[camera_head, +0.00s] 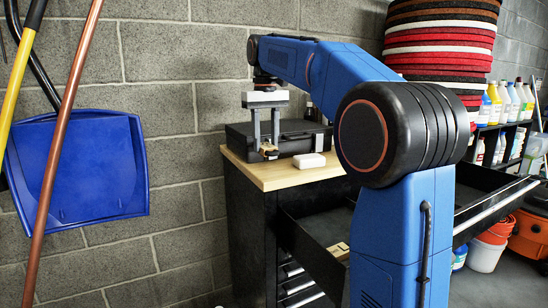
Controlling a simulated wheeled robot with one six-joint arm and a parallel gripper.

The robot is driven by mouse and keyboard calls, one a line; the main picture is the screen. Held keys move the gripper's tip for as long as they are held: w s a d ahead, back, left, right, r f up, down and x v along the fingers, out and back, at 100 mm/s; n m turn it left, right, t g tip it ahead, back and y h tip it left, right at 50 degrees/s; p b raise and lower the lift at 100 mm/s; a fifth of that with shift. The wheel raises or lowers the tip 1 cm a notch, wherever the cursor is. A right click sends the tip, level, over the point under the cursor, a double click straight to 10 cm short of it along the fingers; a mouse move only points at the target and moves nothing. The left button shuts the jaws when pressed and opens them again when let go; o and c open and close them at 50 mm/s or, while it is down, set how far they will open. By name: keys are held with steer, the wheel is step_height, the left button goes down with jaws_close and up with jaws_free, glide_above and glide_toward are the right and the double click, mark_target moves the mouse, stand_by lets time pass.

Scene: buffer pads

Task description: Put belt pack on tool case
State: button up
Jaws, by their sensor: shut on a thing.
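The tool case (290,134) is a black, flat, closed case lying on the wooden top of a dark cabinet. My gripper (267,150) points down at the case's front left part, as seen in the head view. It is shut on a small tan and dark thing (269,154), probably the belt pack. The thing is small and partly covered by the fingers, so its shape is hard to tell. It overlaps the case's front in the picture. I cannot tell whether it touches the case or the wooden top.
A white block (309,160) lies on the wooden top (285,178), in front of the case. Below, an open drawer (312,238) holds a light tan item (339,250). A blue dustpan (82,170) hangs at left. Stacked pads (440,45) and bottles stand at right.

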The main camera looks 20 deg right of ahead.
steer(key=shift+f, duration=2.85)
steer(key=shift+f, duration=0.1)
steer(key=o, duration=1)
steer(key=shift+o, duration=0.2)
